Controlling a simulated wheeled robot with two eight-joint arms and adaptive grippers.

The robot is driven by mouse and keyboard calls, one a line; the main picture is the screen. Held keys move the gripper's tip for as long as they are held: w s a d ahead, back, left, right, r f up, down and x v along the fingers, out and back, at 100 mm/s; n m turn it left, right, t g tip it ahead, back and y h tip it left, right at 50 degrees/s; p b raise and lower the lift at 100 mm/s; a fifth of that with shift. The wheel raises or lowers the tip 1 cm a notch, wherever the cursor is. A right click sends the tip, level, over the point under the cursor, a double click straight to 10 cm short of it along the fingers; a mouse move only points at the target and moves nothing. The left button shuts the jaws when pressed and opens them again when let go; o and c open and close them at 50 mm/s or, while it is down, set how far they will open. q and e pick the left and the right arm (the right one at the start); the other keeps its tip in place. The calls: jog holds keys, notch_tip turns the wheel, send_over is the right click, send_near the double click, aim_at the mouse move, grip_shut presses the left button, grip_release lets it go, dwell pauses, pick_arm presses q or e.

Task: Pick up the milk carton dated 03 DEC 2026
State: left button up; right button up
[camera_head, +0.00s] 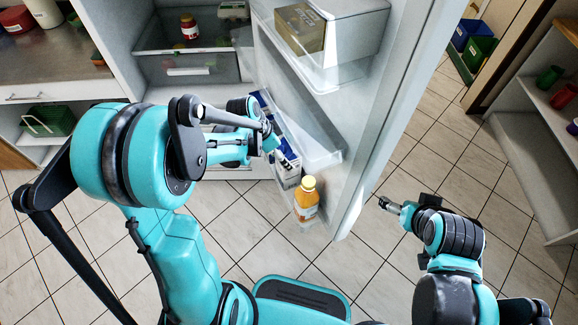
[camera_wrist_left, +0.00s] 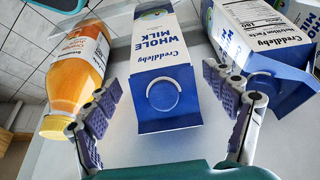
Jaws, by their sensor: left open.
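A white and blue Creddleby whole milk carton (camera_wrist_left: 165,90) is in the middle of the left wrist view, its cap end facing me. My left gripper (camera_wrist_left: 168,115) is open, with one finger on each side of this carton. A second Creddleby carton (camera_wrist_left: 262,50) is to the right, turned to its nutrition panel, behind the right finger. Part of another carton (camera_wrist_left: 308,50) shows at the right edge. No date is readable. In the head view, milk cartons (camera_head: 288,172) stand in the fridge door rack, partly hidden by my left gripper (camera_head: 276,143). My right gripper (camera_head: 384,204) is away from the door; its jaws are unclear.
An orange juice bottle (camera_head: 307,196) stands in the rack at the near end; it is left of the middle carton in the wrist view (camera_wrist_left: 75,65). The open fridge door (camera_head: 372,120) has a box (camera_head: 300,28) on its upper shelf. Tiled floor is clear at right.

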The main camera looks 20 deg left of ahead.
pick_arm(q)
jog(key=shift+f, duration=0.5)
jog(key=b+x, duration=0.2)
jog(key=x, duration=0.2)
jog(key=shift+w+d+f, duration=0.15)
jog(key=shift+w+f, duration=0.15)
jog(key=shift+c, duration=0.2)
grip_shut()
jog(key=shift+r, duration=0.1)
